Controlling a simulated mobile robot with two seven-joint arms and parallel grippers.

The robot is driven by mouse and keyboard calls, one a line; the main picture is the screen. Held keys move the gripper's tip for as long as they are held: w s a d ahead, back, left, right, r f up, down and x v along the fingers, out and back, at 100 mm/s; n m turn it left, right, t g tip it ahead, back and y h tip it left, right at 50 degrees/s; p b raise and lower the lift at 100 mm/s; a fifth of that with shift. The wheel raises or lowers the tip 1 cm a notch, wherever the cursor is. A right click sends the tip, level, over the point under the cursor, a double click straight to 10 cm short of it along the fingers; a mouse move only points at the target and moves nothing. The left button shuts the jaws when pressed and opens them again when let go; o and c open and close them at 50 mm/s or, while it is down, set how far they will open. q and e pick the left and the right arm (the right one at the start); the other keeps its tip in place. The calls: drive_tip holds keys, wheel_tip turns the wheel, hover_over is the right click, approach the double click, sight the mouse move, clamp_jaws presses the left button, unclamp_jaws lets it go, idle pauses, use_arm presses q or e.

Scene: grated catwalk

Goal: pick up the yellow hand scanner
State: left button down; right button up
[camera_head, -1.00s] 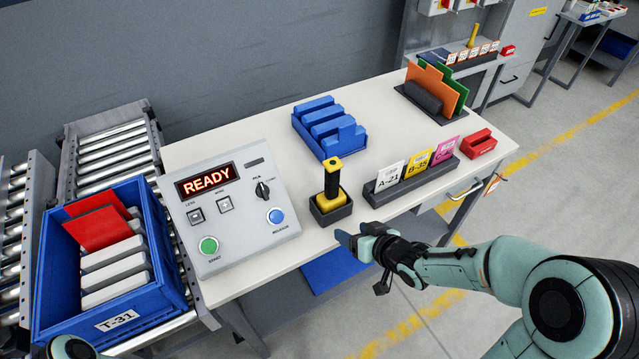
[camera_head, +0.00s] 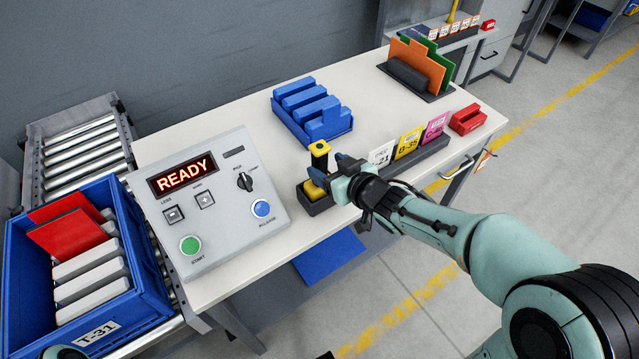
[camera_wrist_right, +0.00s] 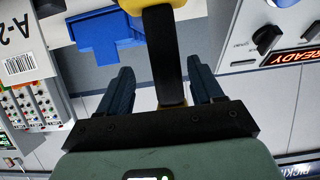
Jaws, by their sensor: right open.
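The yellow hand scanner (camera_head: 319,148) stands upright in a small dark holder (camera_head: 318,207) at the front of the white bench, beside the control box. Its yellow top shows above my right gripper (camera_head: 328,172), which hides much of its dark handle. In the right wrist view the handle (camera_wrist_right: 164,50) lies between the two blue fingers of my right gripper (camera_wrist_right: 160,75). The fingers are open, with a gap on each side of the handle. The yellow end (camera_wrist_right: 180,3) is cut off at the top of that view. My left gripper is out of view.
The grey control box (camera_head: 208,205) reading READY is left of the scanner. A card rack (camera_head: 425,158) stands close on the right, and a blue bin (camera_head: 310,128) behind. A blue crate (camera_head: 150,285) is at far left. Bench space between bin and folders (camera_head: 425,65) is clear.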

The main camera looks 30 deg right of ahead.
sight(324, 170)
drive_tip(key=b+x, duration=0.2)
drive_tip(key=x, duration=0.1)
drive_tip(key=b+x, duration=0.1)
drive_tip(key=shift+a+f, duration=0.3)
drive_tip(key=shift+f, duration=0.15)
drive_tip(key=shift+w, duration=0.4)
drive_tip(key=c, duration=1.2)
